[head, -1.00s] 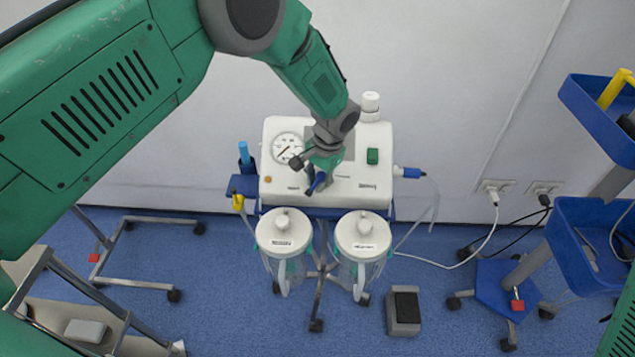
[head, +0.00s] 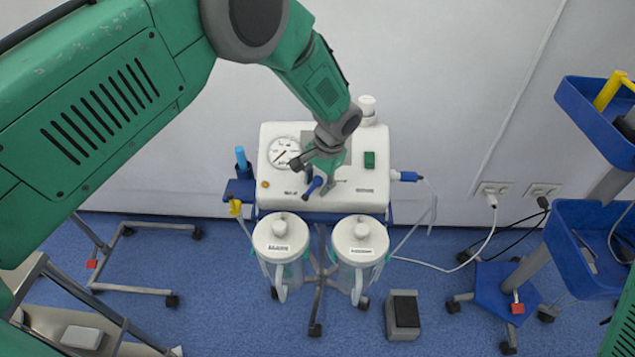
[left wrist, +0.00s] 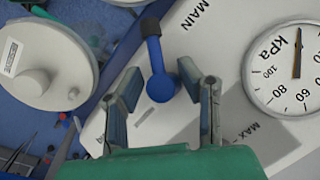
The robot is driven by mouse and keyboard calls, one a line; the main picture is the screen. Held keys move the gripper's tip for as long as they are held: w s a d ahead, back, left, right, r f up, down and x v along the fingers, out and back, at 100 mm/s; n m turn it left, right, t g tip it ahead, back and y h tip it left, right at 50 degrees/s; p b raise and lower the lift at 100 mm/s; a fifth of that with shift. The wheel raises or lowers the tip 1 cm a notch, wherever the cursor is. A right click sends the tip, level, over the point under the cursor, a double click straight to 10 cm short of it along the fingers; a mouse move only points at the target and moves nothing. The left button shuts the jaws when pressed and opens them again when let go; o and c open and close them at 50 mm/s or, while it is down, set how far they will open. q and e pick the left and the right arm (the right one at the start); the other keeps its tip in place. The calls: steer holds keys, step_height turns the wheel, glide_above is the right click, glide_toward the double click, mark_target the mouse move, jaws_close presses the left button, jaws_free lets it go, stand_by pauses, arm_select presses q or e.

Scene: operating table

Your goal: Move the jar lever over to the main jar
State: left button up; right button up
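The jar lever (head: 313,186) is a blue handle on top of the white suction unit (head: 370,187). My left gripper (head: 322,182) is low over the unit. In the left wrist view its fingers (left wrist: 160,88) are apart, with the knob between the tips; contact is not clear. Two lidded jars, a left jar (head: 281,236) and a right jar (head: 361,239), hang in front. My right gripper is out of view.
A pressure gauge (head: 284,152) is beside the gripper on the unit's top. A green switch (head: 369,160) is to the right. A foot pedal (head: 403,315) is on the floor, and a blue trolley (head: 590,240) stands at right.

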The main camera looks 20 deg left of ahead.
arm_select(q)
steer(key=shift+s+a, duration=0.15)
steer(key=shift+r, duration=0.15)
step_height(320, 180, up, 11)
steer(key=d, duration=0.2)
steer(key=shift+d, duration=0.25)
steer(key=shift+r, duration=0.1)
stand_by(0.3)
